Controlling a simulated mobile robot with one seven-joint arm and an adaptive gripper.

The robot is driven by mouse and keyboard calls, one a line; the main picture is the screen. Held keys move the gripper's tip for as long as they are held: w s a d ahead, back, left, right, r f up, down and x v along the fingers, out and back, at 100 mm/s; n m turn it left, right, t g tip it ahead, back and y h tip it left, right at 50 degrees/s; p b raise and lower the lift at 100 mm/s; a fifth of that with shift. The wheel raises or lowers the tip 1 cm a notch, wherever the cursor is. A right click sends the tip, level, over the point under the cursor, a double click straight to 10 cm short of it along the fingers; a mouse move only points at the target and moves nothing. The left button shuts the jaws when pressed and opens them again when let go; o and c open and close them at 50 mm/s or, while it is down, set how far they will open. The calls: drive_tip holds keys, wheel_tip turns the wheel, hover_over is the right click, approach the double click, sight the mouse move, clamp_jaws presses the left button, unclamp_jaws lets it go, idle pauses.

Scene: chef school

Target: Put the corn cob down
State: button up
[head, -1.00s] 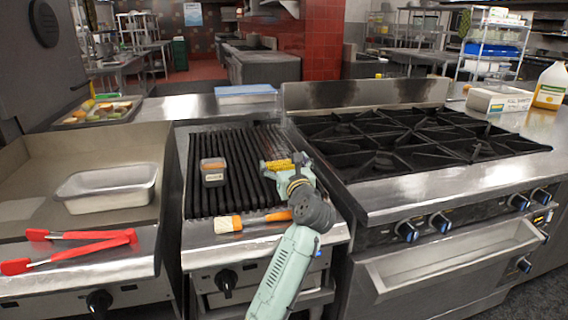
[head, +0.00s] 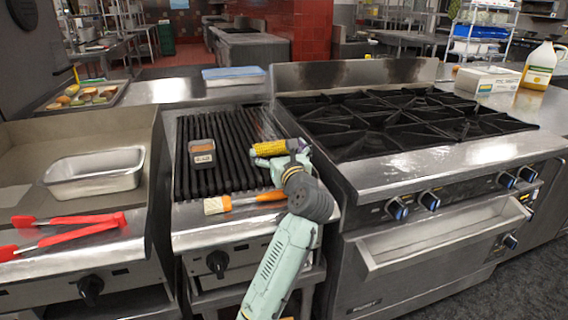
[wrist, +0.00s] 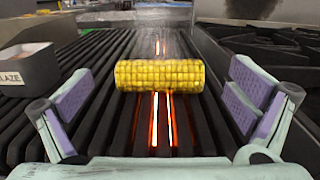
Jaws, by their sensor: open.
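The yellow corn cob (wrist: 160,75) lies crosswise on the black bars of the grill (wrist: 100,110) in the wrist view, with glowing heat below it. In the head view the corn cob (head: 268,151) shows at the right side of the grill (head: 213,128), just beyond my gripper. My gripper (wrist: 160,95) is open, with its two purple-padded fingers spread wide on either side of the cob and clear of its ends. In the head view my gripper (head: 277,160) is low over the grill, and my wrist hides part of the grill's front right.
A small glaze container (head: 202,150) stands on the grill, left of the cob. A brush (head: 240,201) lies along the grill's front edge. A metal pan (head: 95,174) and red tongs (head: 68,233) are at left. A burner stove (head: 400,120) adjoins at right.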

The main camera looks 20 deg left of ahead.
drive_tip(key=b+v, duration=0.1)
drive_tip(key=v, duration=0.7)
drive_tip(key=shift+s+d, duration=0.1)
